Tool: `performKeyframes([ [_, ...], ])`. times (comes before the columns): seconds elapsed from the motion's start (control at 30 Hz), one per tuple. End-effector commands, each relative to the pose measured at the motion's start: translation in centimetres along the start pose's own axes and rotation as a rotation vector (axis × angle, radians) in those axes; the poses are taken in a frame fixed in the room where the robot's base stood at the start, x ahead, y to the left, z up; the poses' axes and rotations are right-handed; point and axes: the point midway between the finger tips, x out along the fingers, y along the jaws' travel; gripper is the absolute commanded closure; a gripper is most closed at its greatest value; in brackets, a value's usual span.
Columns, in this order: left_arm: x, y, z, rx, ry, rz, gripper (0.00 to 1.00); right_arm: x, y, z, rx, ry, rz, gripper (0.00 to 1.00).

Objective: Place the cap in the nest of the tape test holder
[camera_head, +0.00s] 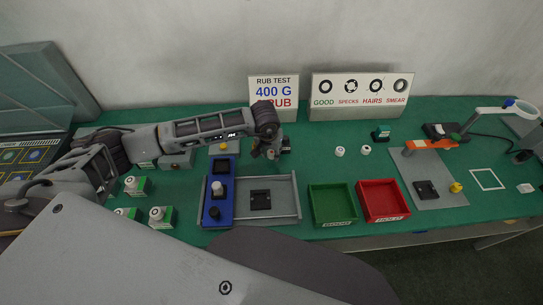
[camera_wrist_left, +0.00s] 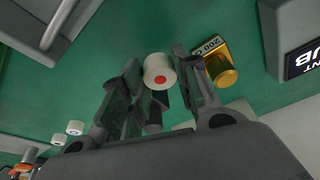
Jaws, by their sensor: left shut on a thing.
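In the wrist view a white round cap (camera_wrist_left: 160,68) with a red dot sits between the fingertips of my left gripper (camera_wrist_left: 155,85). The gripper is shut on it. In the head view the left gripper (camera_head: 272,150) hangs above the mat, behind the fixture with the blue strip; the cap is hard to make out there. A grey plate with an orange arm (camera_head: 430,144), at the right, looks like the tape test holder. It carries a black nest block (camera_head: 427,189) and a yellow knob (camera_head: 456,187). The nest looks empty, but it is small in view.
A grey fixture (camera_head: 283,211) with a blue strip (camera_head: 218,205) stands in front of the gripper. Green (camera_head: 333,220) and red (camera_head: 384,217) trays lie to its right. Two white caps (camera_head: 340,151) stand behind them. A yellow weight (camera_wrist_left: 222,70) is near the gripper.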

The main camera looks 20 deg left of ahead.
Motion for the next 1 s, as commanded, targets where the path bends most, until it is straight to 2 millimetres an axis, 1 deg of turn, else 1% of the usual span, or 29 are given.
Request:
performKeyframes([
  [0.2, 2.2, 0.0, 0.7, -0.001, -0.002, 0.0, 0.79, -0.4, -0.2, 0.5, 0.0, -0.005, -0.003, 1.0],
  [0.3, 2.8, 0.0, 0.8, -0.001, -0.001, 0.001, 0.79, -0.4, -0.4, 0.6, 0.001, -0.007, -0.005, 1.0],
  [0.87, 3.2, 0.0, 0.9, 0.0, 0.0, 0.0, 0.79, 0.0, -0.6, 0.4, 0.001, -0.005, -0.007, 1.0],
  [0.9, 3.2, 0.0, 0.9, 0.0, -0.001, 0.0, 0.65, -0.1, -0.6, 0.3, 0.001, -0.004, -0.006, 1.0],
  [0.93, 3.1, 0.0, 0.9, 0.0, -0.001, 0.0, 0.61, -0.1, -0.5, 0.3, 0.001, -0.004, -0.006, 1.0],
  [1.0, 3.1, 0.0, 0.9, 0.0, -0.001, 0.0, 0.6, -0.1, -0.4, 0.2, 0.001, -0.003, -0.004, 1.0],
])
